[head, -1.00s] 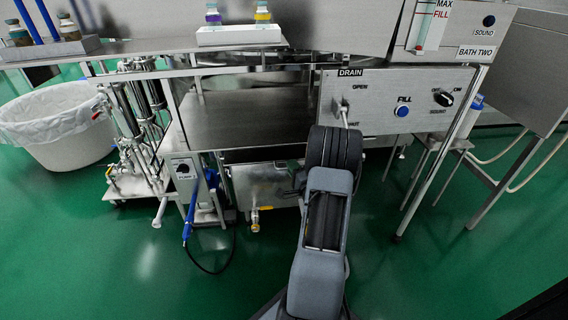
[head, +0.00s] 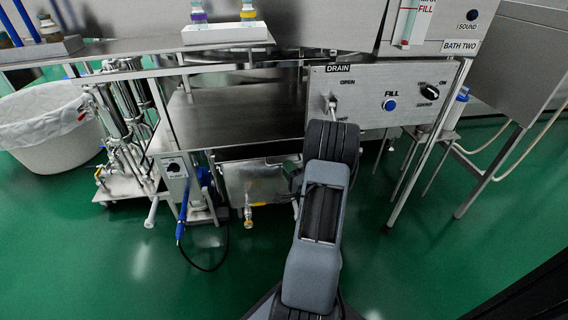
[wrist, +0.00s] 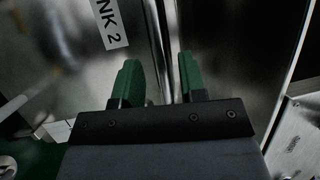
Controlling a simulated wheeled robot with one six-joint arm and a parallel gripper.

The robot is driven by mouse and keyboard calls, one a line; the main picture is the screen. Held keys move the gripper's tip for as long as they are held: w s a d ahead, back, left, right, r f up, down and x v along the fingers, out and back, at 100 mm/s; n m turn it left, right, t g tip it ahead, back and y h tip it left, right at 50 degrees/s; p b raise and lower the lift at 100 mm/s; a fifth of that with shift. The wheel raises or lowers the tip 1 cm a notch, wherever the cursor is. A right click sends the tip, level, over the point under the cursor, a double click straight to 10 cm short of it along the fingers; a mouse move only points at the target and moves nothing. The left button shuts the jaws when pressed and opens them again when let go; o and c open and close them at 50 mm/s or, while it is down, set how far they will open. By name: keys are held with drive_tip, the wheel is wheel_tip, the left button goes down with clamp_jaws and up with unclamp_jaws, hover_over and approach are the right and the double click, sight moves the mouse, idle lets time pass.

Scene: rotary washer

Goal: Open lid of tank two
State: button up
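In the wrist view, a shiny metal surface carries a white label (wrist: 109,22) of which "NK 2" can be read; this is tank two. My gripper (wrist: 160,60) has two green fingers spread apart in front of this metal. A bright vertical metal edge or bar (wrist: 160,45) shows between the fingers; I cannot tell if it is the lid's handle, and nothing is clearly gripped. In the head view, a metal tank (head: 255,183) sits low under the bench, left of my arm. My arm hides the gripper there, and the lid cannot be made out.
The drain panel (head: 365,100) with its lever and knobs is directly above and behind my arm. A bench leg (head: 425,150) stands to the right. A blue-handled hose (head: 183,215) hangs at the left, near a white bin (head: 45,135). Green floor is open in front.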

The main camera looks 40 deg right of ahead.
drive_tip(key=p+v, duration=0.2)
drive_tip(key=v, duration=0.8)
drive_tip(key=shift+s, duration=0.2)
